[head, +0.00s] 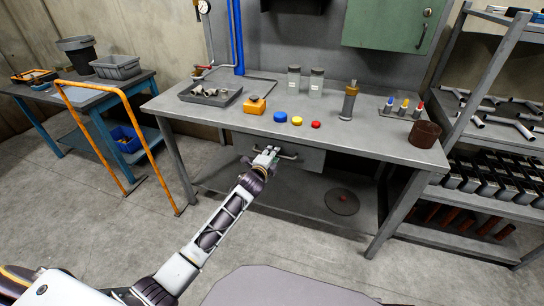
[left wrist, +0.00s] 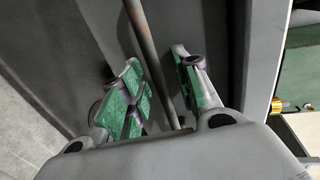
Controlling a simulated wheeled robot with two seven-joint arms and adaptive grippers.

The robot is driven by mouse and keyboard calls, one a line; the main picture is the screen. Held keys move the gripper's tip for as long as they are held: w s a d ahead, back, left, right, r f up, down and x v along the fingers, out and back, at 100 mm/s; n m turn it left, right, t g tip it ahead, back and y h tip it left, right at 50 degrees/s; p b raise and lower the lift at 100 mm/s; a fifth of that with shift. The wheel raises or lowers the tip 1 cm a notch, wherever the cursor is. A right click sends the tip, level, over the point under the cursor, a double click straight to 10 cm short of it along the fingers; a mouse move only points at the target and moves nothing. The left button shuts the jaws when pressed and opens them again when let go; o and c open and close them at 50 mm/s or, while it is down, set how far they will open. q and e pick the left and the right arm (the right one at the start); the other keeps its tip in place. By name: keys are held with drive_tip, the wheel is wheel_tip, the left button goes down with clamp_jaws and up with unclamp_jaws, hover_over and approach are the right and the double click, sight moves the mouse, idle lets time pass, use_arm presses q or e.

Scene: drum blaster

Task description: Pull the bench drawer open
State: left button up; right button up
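The grey bench drawer (head: 308,160) sits under the front of the grey workbench (head: 375,146) and looks shut. Its bar handle (head: 289,156) runs along the front, partly hidden by my left gripper (head: 267,154). In the left wrist view, the handle (left wrist: 150,50) is a thin brownish bar passing between the two green-padded fingers of my left gripper (left wrist: 158,75). A gap shows on each side of the bar, so the fingers are around it but not closed on it. My right gripper is in neither view.
On the bench top are a grey tray (head: 190,94), an orange block (head: 255,106), coloured caps (head: 297,121) and a brown cup (head: 424,134). An orange rail (head: 142,130) stands left. A metal rack (head: 480,140) stands right. Floor before the drawer is open.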

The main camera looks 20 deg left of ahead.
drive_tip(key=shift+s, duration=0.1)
use_arm(q)
clamp_jaws()
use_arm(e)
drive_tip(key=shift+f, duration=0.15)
use_arm(q)
drive_tip(key=shift+s, duration=0.1)
